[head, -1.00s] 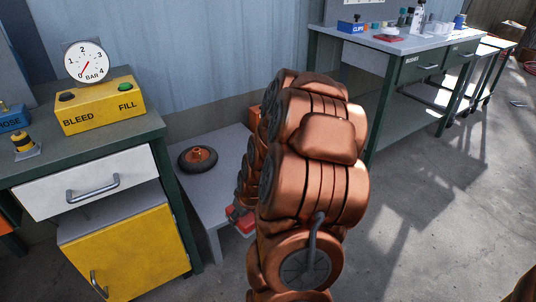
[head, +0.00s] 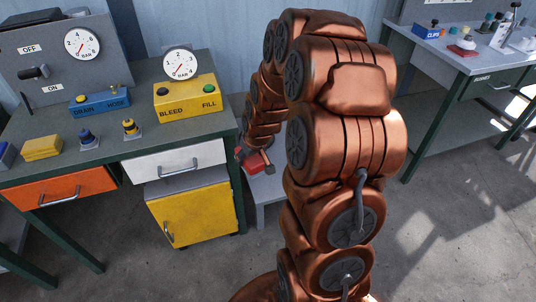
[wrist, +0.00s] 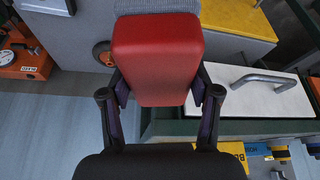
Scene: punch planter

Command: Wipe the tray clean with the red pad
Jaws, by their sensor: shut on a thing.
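My gripper (wrist: 160,92) is shut on the red pad (wrist: 157,45), a block with a red face and a grey top edge, held between the two fingers in the wrist view. In the head view the red pad (head: 253,166) is small and partly covered by my gripper (head: 252,158). They are just right of the green bench's right end, over the low grey table (head: 268,190). I cannot make out a tray for certain in either view.
The green bench (head: 75,141) carries a yellow BLEED/FILL box (head: 187,103), gauges and a blue box. Under it are a white drawer (head: 175,159) and a yellow cabinet (head: 193,214). A second bench (head: 455,45) stands back right. The floor between is clear.

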